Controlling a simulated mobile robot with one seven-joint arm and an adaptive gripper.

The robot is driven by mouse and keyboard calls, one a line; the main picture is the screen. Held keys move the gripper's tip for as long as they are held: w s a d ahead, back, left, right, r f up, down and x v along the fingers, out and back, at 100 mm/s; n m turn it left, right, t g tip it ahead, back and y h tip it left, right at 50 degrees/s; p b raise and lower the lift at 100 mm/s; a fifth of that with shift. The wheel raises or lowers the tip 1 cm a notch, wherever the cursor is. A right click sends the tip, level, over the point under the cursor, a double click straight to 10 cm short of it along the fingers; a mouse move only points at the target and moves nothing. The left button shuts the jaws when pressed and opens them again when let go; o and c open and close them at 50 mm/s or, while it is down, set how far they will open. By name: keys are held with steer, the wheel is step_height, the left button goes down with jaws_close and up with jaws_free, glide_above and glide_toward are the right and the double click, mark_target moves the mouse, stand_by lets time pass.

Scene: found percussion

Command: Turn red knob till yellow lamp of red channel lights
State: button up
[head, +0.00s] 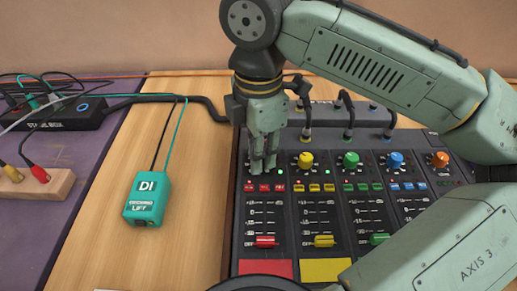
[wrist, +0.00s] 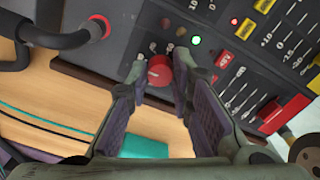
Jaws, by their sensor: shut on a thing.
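The mixing desk (head: 283,222) stands on the wooden table with coloured channels side by side. The red channel at its left end has red buttons (head: 264,187) and a red fader cap (head: 266,241). My gripper (head: 263,168) points down at the top of this channel and hides the red knob in the head view. In the wrist view, my gripper (wrist: 160,76) is shut on the red knob (wrist: 160,71), one finger on each side. A lamp next to it glows green (wrist: 196,40). I cannot make out a lit yellow lamp in the red channel.
A yellow knob (head: 306,158) stands close to the right of my gripper, with green and blue knobs beyond. Black cables plug in behind them. A teal DI box (head: 146,199) lies to the left, with bare wood between it and the desk.

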jaws_close()
steer(key=shift+r+m+p, duration=0.15)
steer(key=shift+m+p, duration=1)
steer(key=shift+m, duration=0.15)
steer(key=shift+m+p, duration=0.9)
steer(key=shift+m, duration=0.6)
steer(key=o, duration=0.9)
jaws_free()
